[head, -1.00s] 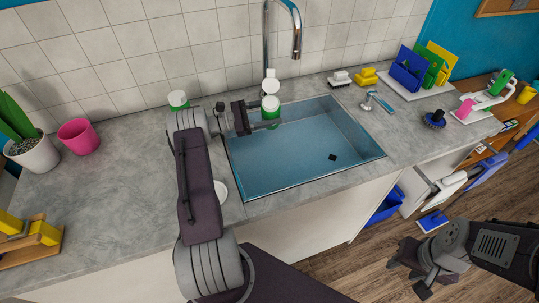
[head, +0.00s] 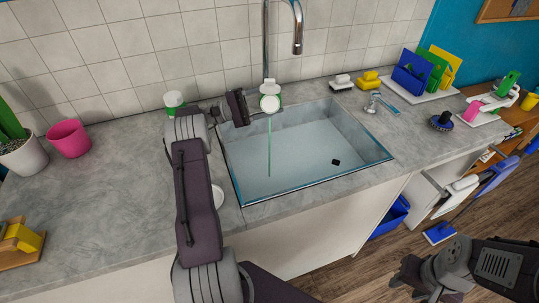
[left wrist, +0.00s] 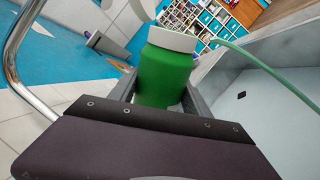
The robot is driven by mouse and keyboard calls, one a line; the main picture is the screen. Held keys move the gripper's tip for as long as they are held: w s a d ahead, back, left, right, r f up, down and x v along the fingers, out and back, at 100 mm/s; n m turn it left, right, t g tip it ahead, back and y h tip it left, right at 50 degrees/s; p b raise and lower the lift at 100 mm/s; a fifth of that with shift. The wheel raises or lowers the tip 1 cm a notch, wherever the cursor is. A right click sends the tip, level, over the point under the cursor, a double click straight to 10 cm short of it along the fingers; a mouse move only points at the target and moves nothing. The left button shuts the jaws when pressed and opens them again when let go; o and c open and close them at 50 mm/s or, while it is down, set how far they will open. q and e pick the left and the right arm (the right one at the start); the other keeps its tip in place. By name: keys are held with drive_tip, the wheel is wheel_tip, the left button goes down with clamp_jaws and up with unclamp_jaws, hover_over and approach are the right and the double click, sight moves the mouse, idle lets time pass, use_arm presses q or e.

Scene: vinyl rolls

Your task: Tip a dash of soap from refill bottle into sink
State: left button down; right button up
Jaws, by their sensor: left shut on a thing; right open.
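My left gripper (head: 259,113) is shut on a green refill bottle with a white cap (head: 270,103) above the back left part of the sink (head: 300,150). The bottle is tipped, its white end facing the head camera. A thin green stream of soap (head: 269,150) runs from it down to the sink floor. In the left wrist view the green bottle (left wrist: 160,78) sits between the fingers, and the green stream (left wrist: 262,65) arcs off to the right. My right gripper (head: 412,277) is open and empty, low over the floor at the right.
A chrome tap (head: 297,35) rises behind the sink. A small black item (head: 336,162) lies in the sink. Another green and white container (head: 174,101) stands behind my left arm. Brushes (head: 342,82) and a rack of boards (head: 425,70) stand at the right.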

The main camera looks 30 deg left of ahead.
use_arm(q)
drive_tip(key=shift+r, duration=0.1)
drive_tip(key=shift+r+p, duration=1.4)
drive_tip(key=shift+r, duration=0.55)
